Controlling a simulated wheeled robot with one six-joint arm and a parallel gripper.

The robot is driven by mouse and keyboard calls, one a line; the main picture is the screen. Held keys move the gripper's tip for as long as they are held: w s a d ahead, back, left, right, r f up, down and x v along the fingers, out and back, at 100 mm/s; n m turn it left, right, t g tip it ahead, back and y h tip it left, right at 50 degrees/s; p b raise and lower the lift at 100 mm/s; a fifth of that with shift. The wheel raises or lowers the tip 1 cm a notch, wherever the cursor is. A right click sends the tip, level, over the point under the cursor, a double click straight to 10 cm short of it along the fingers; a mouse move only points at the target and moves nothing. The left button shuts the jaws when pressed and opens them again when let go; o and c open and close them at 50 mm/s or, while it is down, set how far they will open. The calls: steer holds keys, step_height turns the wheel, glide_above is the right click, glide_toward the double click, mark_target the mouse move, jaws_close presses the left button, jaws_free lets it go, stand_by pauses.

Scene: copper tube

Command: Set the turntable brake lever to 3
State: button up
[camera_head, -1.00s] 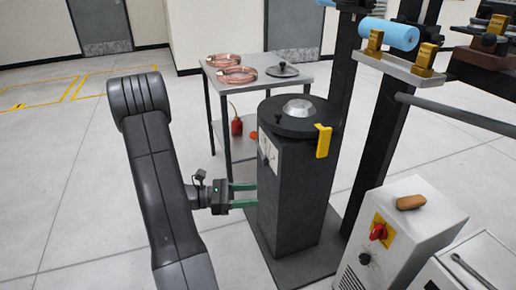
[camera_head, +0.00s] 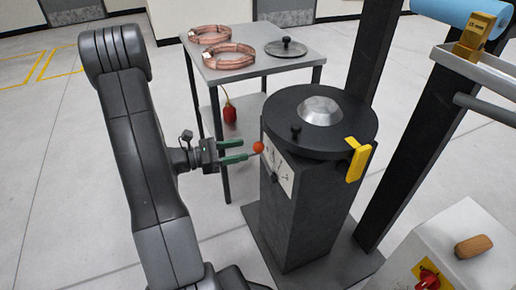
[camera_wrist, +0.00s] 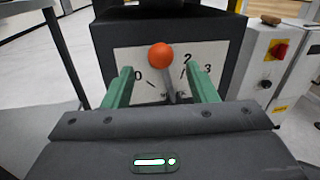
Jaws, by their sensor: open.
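The brake lever has an orange ball knob (camera_head: 258,147), and its grey stem (camera_wrist: 169,86) shows in the wrist view. A white dial plate (camera_head: 279,171) sits on the dark turntable pedestal (camera_head: 289,224). In the wrist view the plate shows 0 at left and 2 and 3 at right. The knob (camera_wrist: 161,56) stands between 0 and 2 and hides the plate behind it. My gripper (camera_head: 246,150) is open, its green fingers pointing at the knob. In the wrist view the fingertips (camera_wrist: 160,71) lie on either side of the lever, with no visible contact.
The black round turntable (camera_head: 288,105) with a yellow bracket (camera_head: 357,160) tops the pedestal. A grey table (camera_head: 235,66) with copper coils (camera_head: 231,56) stands behind. A pale machine box (camera_head: 440,236) with a red switch is at right. Floor left of my arm is clear.

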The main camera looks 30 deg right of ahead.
mark_target(258, 146)
steer(key=shift+b+x, duration=0.4)
steer(key=shift+x, duration=2.95)
jaws_close()
